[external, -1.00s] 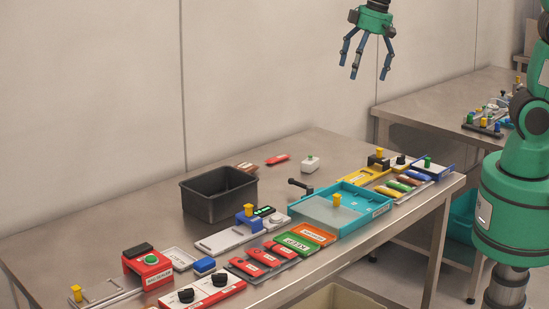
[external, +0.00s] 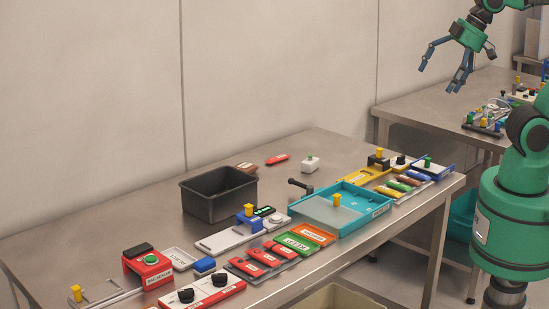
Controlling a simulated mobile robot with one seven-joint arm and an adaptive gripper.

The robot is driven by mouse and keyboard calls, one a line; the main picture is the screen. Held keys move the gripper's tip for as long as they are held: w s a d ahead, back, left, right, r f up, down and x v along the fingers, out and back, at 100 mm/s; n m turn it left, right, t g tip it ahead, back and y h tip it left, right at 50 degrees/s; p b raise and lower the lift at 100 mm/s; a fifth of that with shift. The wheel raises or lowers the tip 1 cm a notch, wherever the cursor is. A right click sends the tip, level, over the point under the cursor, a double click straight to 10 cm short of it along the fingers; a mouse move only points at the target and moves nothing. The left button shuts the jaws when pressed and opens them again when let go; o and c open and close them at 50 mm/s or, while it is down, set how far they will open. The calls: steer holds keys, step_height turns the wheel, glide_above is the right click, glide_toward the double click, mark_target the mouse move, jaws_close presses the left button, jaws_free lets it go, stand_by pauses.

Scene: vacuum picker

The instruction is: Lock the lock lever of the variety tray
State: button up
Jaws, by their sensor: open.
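I cannot read which label names the variety tray. A teal tray (external: 377,212) with a pale sliding cover (external: 320,211) and a yellow knob (external: 337,200) sits on the near table. A black lever (external: 300,186) stands by its back left corner; whether it is locked cannot be told. To the right, a set of coloured bars (external: 402,185) lies by a yellow piece (external: 364,175) with a black block. My gripper (external: 440,79) is open and empty, high above the gap between the tables, up and right of the teal tray, its fingers spread and tilted.
A black bin (external: 217,193) stands behind a white device (external: 228,238) with a blue clamp. Red switch boxes (external: 217,291) and coloured blocks (external: 300,240) line the front edge. A second table (external: 420,107) stands at right. The back left of the near table is bare.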

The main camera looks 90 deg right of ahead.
steer(key=shift+s+a+f, duration=0.1)
steer(key=shift+s+f, duration=0.05)
steer(key=shift+s, duration=0.15)
